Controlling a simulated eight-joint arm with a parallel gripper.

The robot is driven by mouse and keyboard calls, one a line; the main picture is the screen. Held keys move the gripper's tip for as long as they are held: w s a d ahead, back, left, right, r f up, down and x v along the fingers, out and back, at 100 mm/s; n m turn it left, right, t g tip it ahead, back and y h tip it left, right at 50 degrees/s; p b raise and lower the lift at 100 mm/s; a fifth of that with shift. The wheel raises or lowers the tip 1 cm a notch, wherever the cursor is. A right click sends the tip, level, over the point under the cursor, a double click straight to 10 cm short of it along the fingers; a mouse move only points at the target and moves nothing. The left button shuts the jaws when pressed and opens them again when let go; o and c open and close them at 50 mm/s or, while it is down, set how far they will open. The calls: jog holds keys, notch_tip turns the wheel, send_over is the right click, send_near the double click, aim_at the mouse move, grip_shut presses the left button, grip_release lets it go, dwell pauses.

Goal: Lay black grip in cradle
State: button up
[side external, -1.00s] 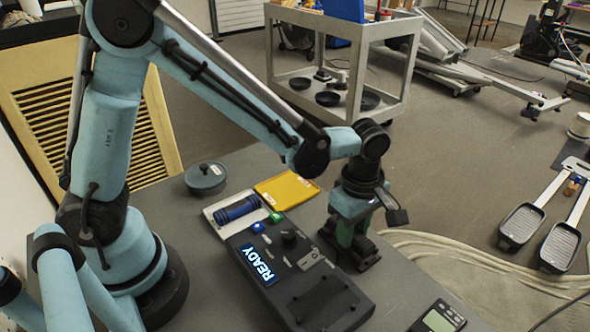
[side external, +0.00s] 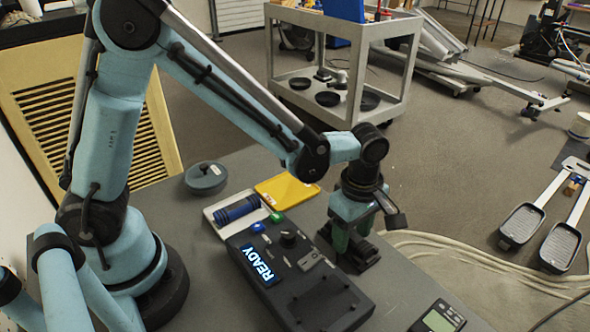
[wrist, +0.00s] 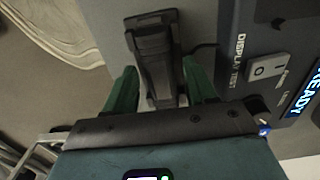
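My gripper (side external: 350,240) is low over a black stand-like piece (side external: 369,259) beside the control box. In the wrist view my gripper's green fingers (wrist: 160,70) are spread on either side of a dark upright piece (wrist: 150,30), with a visible gap on both sides. I cannot tell which part of this dark piece is the black grip and which is the cradle, as both look black and my gripper covers much of it.
The black control box (side external: 322,298) with a lit READY display stands close left of my gripper. The table edge is close to the right of the stand.

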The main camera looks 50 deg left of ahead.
jog(key=shift+o, duration=0.4)
notch_tip(320, 180, up, 12)
dwell(0.6)
jog(key=s+a+m+t, duration=0.3)
jog(key=a+m, duration=0.4)
jog(key=m, duration=0.2)
jog(key=s+a+m+t, duration=0.4)
jog(key=a+m, duration=0.3)
jog(key=m, duration=0.2)
jog(key=shift+r, duration=0.2)
